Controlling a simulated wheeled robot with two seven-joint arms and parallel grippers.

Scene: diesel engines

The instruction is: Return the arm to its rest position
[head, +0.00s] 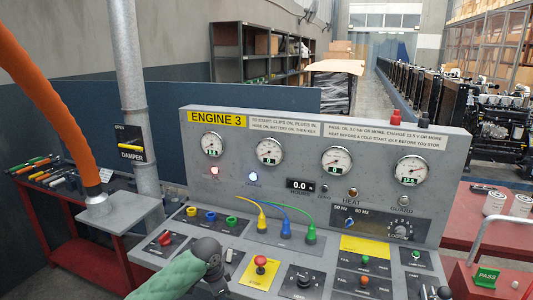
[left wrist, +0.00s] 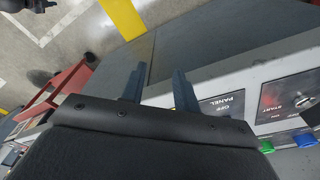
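My left arm (head: 178,276) reaches in from the bottom of the head view, over the front left of the grey control desk (head: 140,255). Its fingers cannot be made out there. In the left wrist view the two dark fingers of my left gripper (left wrist: 160,72) stand apart with nothing between them. They are beside the desk's edge, near the PANEL and START plates (left wrist: 288,94). My right gripper is not in view.
The ENGINE 3 panel (head: 300,118) rises behind the desk, with yellow, blue and green cables (head: 284,222) plugged in. An orange hose (head: 50,90) and a grey pipe (head: 129,75) stand at left. A red tool table (head: 70,235) is left of the desk.

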